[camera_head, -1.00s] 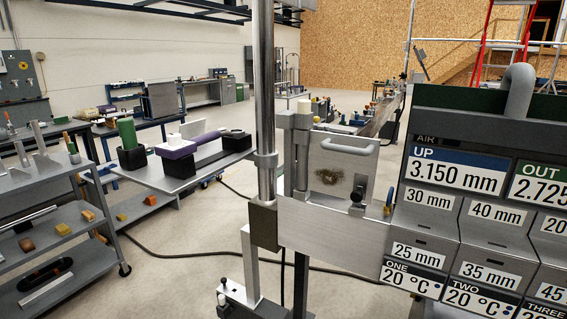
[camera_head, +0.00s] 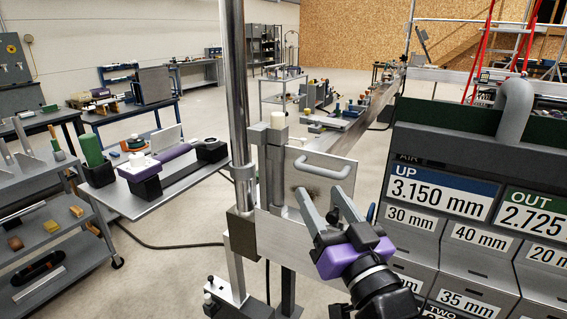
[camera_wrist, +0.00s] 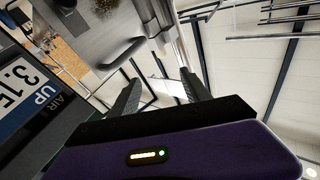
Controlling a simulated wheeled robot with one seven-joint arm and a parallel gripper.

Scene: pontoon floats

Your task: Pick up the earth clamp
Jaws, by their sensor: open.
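I cannot pick out the earth clamp with certainty in either view. My gripper (camera_head: 323,205) has a purple body and two grey fingers spread apart with nothing between them. In the head view it is raised in front of the upright metal plate (camera_head: 318,180) with the grey handle, and covers part of it. In the wrist view my gripper (camera_wrist: 160,88) also shows open and empty, with the ceiling and wall behind its fingers.
A steel post (camera_head: 236,120) stands left of my gripper. A grey cabinet with number labels (camera_head: 445,190) is close on the right. A side shelf (camera_head: 140,208) carries a green cylinder (camera_head: 91,150) and a purple-and-black item (camera_head: 170,153). A trolley (camera_head: 40,225) stands far left. Open floor lies behind.

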